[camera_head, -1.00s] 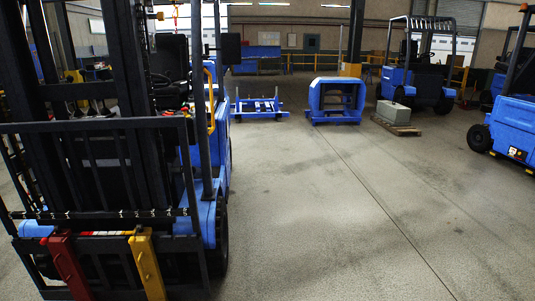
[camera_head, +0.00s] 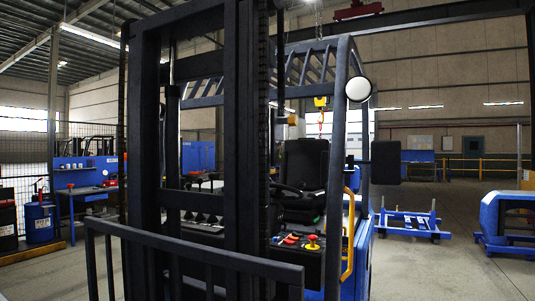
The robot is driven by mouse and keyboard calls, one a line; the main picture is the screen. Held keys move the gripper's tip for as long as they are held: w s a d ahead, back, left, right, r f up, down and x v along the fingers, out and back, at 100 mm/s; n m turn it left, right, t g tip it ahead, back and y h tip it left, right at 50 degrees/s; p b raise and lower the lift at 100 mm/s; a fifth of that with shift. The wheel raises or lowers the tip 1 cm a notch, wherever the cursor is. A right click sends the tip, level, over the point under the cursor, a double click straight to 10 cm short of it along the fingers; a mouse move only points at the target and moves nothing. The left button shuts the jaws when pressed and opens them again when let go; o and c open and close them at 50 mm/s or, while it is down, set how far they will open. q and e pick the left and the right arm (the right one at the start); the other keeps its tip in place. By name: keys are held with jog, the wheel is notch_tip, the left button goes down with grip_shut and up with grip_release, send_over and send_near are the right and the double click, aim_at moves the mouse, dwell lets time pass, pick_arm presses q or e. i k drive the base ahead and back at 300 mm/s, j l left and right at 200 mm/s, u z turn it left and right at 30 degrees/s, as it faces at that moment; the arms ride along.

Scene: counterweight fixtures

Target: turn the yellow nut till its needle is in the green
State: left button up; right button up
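I see no yellow nut, needle or green zone that I can make out in the head view. A blue and black forklift (camera_head: 335,130) fills the middle, with its dark mast (camera_head: 238,120) close in front of me. A small yellow and red knob (camera_head: 313,242) sits on a dark panel behind the mast, with red parts beside it. Neither of my grippers is in view.
The forklift's dark load guard (camera_head: 190,250) stands low in front. A blue workbench (camera_head: 85,185) and blue drum (camera_head: 39,222) are at the left. Floor at the lower right is clear.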

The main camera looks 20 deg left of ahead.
aim_at(292, 119)
jog(key=i+j+u, duration=0.4)
jog(key=i+j, duration=0.35)
